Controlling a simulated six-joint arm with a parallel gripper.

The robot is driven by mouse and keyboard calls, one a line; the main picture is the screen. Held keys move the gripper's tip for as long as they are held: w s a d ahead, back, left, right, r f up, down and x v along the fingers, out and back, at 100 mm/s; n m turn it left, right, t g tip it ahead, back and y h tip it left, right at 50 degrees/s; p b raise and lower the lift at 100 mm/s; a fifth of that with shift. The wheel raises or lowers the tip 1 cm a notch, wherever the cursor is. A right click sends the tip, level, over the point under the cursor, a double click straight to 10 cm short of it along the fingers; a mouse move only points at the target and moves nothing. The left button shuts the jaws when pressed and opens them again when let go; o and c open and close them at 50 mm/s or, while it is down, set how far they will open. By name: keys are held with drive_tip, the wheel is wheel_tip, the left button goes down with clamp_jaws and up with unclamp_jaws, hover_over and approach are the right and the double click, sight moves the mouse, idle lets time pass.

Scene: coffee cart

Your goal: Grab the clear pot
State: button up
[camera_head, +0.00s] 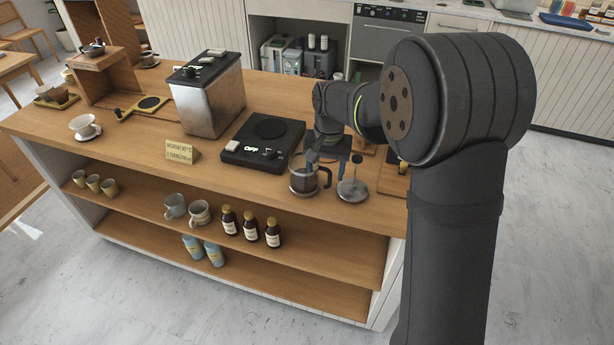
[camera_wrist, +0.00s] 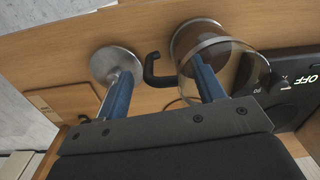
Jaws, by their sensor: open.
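The clear pot (camera_head: 303,184) stands on the wooden counter near its front edge, with dark contents and a black handle on its right side. In the wrist view the pot's glass (camera_wrist: 232,58) is at the upper right, and its black handle (camera_wrist: 150,72) shows in the space between the two blue fingers. My gripper (camera_head: 334,160) is open at the pot; the wrist view shows its fingers (camera_wrist: 161,66) spread, one over the glass side and one beyond the handle. I cannot tell whether either finger touches the pot.
A round metal plunger lid (camera_head: 352,190) stands close right of the pot, near one finger. A black hot plate (camera_head: 262,141) reading OFF is to the left, with a steel machine (camera_head: 208,98) behind it. The counter's front edge is close.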

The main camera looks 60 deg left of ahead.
wheel_tip(320, 180, down, 4)
drive_tip(key=shift+s+r, duration=0.15)
clamp_jaws()
drive_tip(key=shift+r, duration=0.1)
